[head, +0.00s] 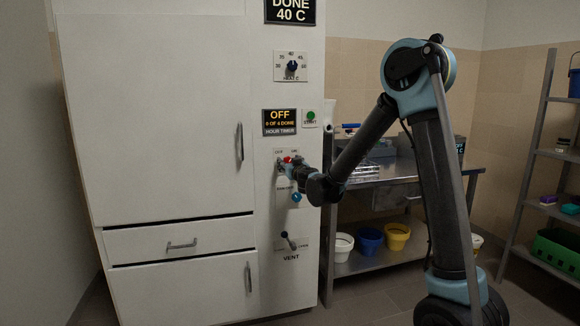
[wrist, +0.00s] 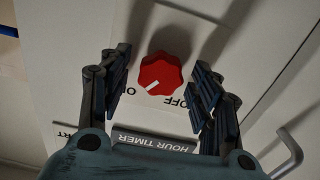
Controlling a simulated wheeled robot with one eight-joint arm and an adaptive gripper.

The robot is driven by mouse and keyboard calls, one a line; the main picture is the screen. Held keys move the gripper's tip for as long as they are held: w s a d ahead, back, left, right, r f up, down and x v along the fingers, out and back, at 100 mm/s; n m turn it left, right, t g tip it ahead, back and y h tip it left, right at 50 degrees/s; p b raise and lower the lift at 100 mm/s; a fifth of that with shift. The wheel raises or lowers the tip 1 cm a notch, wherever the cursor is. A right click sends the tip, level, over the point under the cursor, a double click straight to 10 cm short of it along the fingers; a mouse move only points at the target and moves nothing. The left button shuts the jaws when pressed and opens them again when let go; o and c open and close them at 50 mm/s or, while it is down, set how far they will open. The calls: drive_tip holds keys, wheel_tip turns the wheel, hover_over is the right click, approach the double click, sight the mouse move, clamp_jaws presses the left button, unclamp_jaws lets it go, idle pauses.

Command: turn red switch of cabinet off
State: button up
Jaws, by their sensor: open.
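The red switch (wrist: 161,72) is a lobed knob on the white cabinet (head: 160,120). It also shows in the head view (head: 288,160), partly hidden by my gripper. In the wrist view, which sees the panel upside down, its white pointer mark points down and left, toward the partly hidden label beginning with O, away from the OFF label (wrist: 172,102). My gripper (wrist: 162,80) is open, with one finger on each side of the knob and a visible gap on both sides. In the head view my gripper (head: 284,168) is close to the panel.
Above the switch are the hour timer display (head: 280,122) reading OFF, a green start button (head: 310,116) and a heat dial (head: 291,66). Below are a blue knob (head: 296,197) and the vent lever (head: 288,241). A metal bench (head: 390,180) stands right of the cabinet.

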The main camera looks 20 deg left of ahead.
drive_tip(key=shift+c, duration=0.4)
drive_tip(key=c, duration=1)
drive_tip(key=shift+o, duration=0.2)
drive_tip(key=shift+n, duration=0.3)
drive_tip(key=shift+s+a+n, duration=0.1)
drive_tip(key=shift+n, duration=3.25)
drive_tip(key=shift+s+a+n, duration=0.1)
drive_tip(key=shift+n, duration=3.25)
